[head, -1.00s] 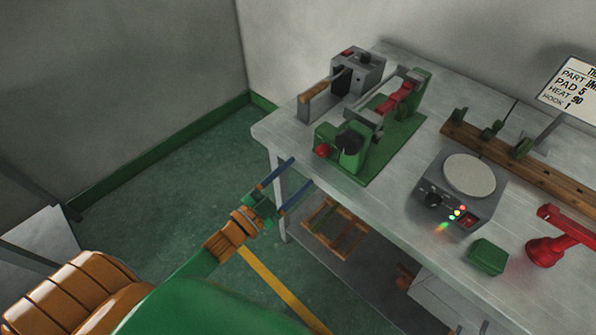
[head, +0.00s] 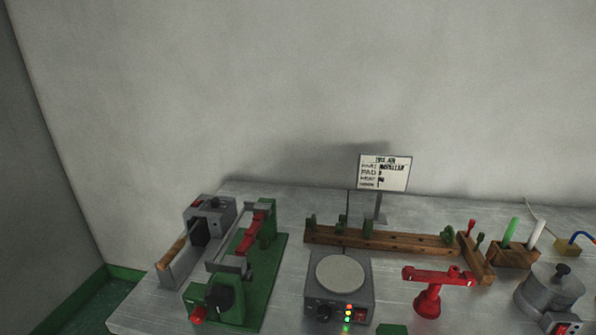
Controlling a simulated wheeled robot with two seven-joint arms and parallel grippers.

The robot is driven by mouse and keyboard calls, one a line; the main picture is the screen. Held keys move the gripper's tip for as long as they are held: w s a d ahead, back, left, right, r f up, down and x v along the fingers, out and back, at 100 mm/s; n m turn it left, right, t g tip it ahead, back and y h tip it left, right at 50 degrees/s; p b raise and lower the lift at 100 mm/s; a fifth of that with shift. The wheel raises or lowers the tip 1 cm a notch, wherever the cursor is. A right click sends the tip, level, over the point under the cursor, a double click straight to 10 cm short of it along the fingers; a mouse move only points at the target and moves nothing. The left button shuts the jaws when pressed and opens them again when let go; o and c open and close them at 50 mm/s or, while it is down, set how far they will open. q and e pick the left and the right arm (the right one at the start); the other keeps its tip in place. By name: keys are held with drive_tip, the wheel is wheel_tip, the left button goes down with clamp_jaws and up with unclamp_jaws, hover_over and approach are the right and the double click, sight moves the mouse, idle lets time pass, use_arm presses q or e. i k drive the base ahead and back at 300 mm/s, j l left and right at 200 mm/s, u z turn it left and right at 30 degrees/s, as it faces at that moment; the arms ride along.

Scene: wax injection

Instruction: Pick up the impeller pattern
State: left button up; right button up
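I cannot pick out the impeller pattern with certainty. Several small dark green pieces, such as this one (head: 448,236), stand on a long wooden rail (head: 405,241) at the back of the table, too small to tell their shape. A sign (head: 384,172) behind the rail has a part line that seems to read impeller; its smaller lines are blurred. Neither of my grippers is in view.
On the grey table (head: 140,312) stand a green press-like fixture (head: 262,283), a grey device with a wooden handle (head: 209,222), a round-topped hotplate (head: 341,275), a red stand (head: 430,300), a wooden block with upright sticks (head: 513,256) and a grey pot (head: 550,292).

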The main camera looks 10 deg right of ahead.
sight(448, 233)
drive_tip(key=z, duration=1.35)
